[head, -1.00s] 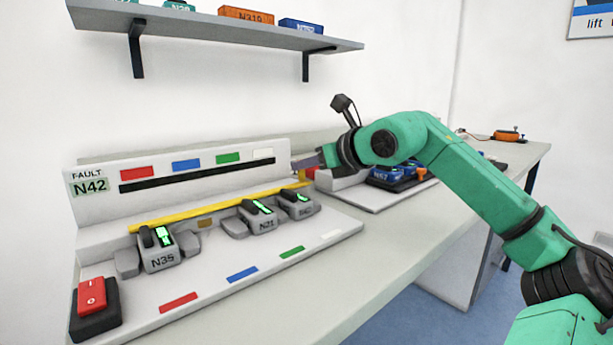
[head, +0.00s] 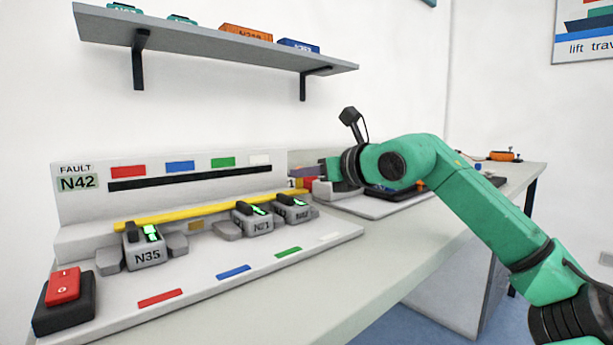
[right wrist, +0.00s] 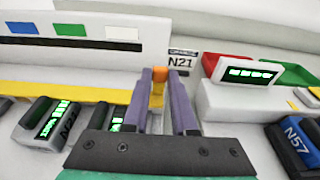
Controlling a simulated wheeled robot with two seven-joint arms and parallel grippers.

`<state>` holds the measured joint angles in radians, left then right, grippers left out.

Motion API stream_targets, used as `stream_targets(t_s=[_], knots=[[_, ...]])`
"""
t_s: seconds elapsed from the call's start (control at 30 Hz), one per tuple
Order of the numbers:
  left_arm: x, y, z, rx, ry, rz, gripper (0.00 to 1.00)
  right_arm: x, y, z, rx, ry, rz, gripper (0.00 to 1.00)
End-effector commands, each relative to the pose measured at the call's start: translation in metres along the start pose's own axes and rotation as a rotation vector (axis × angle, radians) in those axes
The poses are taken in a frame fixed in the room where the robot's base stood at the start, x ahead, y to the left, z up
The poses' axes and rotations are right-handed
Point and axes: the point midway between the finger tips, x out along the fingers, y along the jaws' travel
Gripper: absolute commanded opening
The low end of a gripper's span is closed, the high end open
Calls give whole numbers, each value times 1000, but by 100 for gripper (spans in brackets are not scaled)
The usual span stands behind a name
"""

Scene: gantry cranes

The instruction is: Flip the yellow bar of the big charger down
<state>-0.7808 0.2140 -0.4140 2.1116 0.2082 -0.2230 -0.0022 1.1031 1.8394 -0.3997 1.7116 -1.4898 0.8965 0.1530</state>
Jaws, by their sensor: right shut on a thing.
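The big charger (head: 335,232) stands on the bench at the left, with a fault sign reading N42 on its back panel. Its yellow bar (head: 165,216) lies along the foot of that panel, just behind the battery packs. It also shows in the right wrist view (right wrist: 60,89). My right gripper (head: 300,174) is at the charger's right end. In the right wrist view its purple fingers (right wrist: 168,85) are closed around a small orange piece (right wrist: 158,84) at the bar's right end. The fingers partly hide how that piece joins the bar. My left gripper is out of view.
Packs N35 (head: 146,253) and N21 (head: 257,224) and another sit in the charger. A red switch (head: 63,285) stands at its front left. A second charger with blue pack N57 (right wrist: 298,140) is close on the right. A shelf (head: 220,38) hangs above.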

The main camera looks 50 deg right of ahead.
Motion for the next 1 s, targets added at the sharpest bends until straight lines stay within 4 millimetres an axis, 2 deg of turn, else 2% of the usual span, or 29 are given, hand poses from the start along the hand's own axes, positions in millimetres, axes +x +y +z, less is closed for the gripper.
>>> stream_targets(t_s=[0.27, 0.3, 0.37, 0.4, 0.67, 0.77, 0.87, 1.0], knots=[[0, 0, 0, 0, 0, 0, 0, -1, 0, 2, 0, -7, -1, 0], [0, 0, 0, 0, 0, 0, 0, -1, 0, 2, 0, -7, -1, 29], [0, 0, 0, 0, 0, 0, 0, -1, 0, 2, 0, -6, -1, 52], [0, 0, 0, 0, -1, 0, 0, -1, 0, 2, 0, -5, -1, 55], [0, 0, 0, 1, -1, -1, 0, 0, 0, 1, 0, -2, 0, 55], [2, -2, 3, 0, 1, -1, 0, -6, -1, 0, -2, -4, -3, 55], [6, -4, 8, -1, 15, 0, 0, -24, -1, -2, -2, -6, -5, 55], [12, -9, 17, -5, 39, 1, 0, -65, -1, -3, -1, -9, -6, 55]])
